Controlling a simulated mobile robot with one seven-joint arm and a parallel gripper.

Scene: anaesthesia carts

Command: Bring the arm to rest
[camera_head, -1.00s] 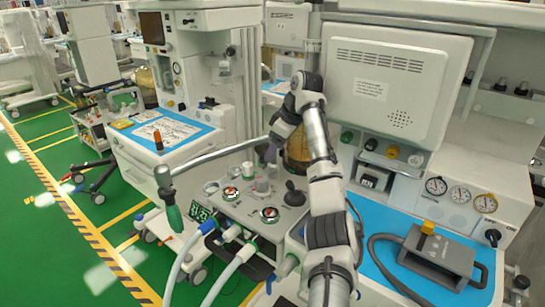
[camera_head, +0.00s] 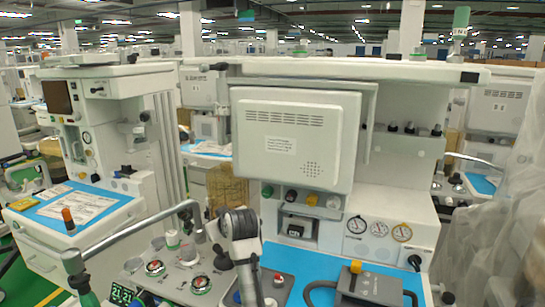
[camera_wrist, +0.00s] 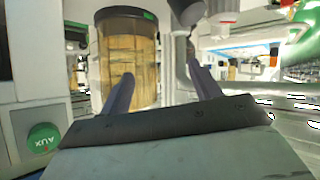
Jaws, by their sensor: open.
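My gripper (camera_wrist: 160,78) shows in the wrist view with its two dark fingers apart and nothing between them. Behind the fingers stands a round canister (camera_wrist: 145,55) with yellowish-brown contents, close to the left finger. In the head view my arm (camera_head: 240,235) rises from the bottom edge in front of the anaesthesia machine, its upper bend just below the canister (camera_head: 227,188). My gripper is not distinguishable in the head view; the arm's bend may hide it.
A monitor panel (camera_head: 295,135) stands behind my arm. A curved grey pipe (camera_head: 130,235) lies to its left, near control knobs (camera_head: 155,267). A blue worktop (camera_head: 300,262) with a grey device (camera_head: 370,288) is to the right. Clear plastic sheeting (camera_head: 490,230) hangs at far right.

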